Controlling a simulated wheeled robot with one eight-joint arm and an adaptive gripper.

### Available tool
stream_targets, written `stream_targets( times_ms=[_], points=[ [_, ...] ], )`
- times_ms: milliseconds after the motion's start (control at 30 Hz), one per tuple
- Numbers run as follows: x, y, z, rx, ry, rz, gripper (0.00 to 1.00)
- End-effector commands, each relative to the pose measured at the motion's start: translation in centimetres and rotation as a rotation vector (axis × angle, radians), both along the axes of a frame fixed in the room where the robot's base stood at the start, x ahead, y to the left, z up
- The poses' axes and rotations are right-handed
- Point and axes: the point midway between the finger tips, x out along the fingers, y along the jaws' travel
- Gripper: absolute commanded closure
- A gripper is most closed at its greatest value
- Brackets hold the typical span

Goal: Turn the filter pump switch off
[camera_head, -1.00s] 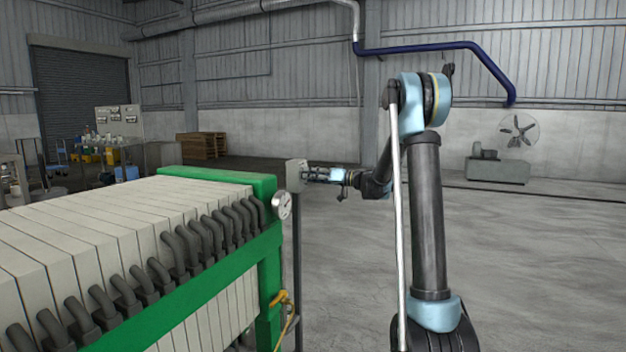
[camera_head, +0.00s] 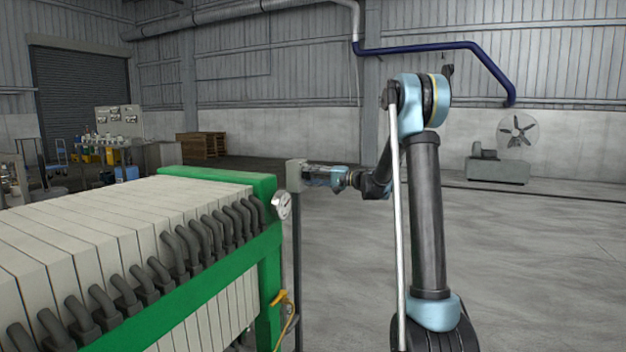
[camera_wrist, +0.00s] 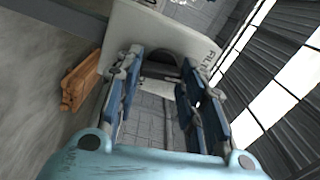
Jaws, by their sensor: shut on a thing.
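The filter pump switch is on a pale grey box (camera_head: 294,176) on a thin dark post beside the green press frame. In the wrist view the box's face (camera_wrist: 135,30) fills the top, tilted, with part of a "FILT" label on the right. A dark rounded switch knob (camera_wrist: 164,56) shows between my fingertips and is partly hidden by them. My gripper (camera_head: 307,176) reaches the box from the right, fingertips at its face. In the wrist view my gripper (camera_wrist: 161,68) has one blue-grey finger on each side of the knob and is shut on it. The knob's pointer position is not readable.
The filter press (camera_head: 110,230), with pale plates and black hoses, stands at left. A round gauge (camera_head: 282,206) sits at its green corner, close below the box. Open concrete floor lies right. A wooden crate (camera_head: 201,145) and a fan (camera_head: 517,130) are far back.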

Motion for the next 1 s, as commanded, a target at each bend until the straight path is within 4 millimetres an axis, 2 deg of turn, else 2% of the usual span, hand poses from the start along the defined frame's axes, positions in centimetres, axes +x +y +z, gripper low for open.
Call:
stream_targets(
  times_ms=[400, 933, 967, 1000],
  points=[
    [0.33, -0.27, -0.17, 0.059, 0.168, -0.008, 0.88],
    [0.27, -0.30, -0.24, 0.066, 0.190, -0.008, 0.88],
    [0.26, -0.30, -0.24, 0.066, 0.189, -0.008, 0.61],
    [0.26, -0.29, -0.24, 0.066, 0.189, -0.007, 0.52]
  ],
)
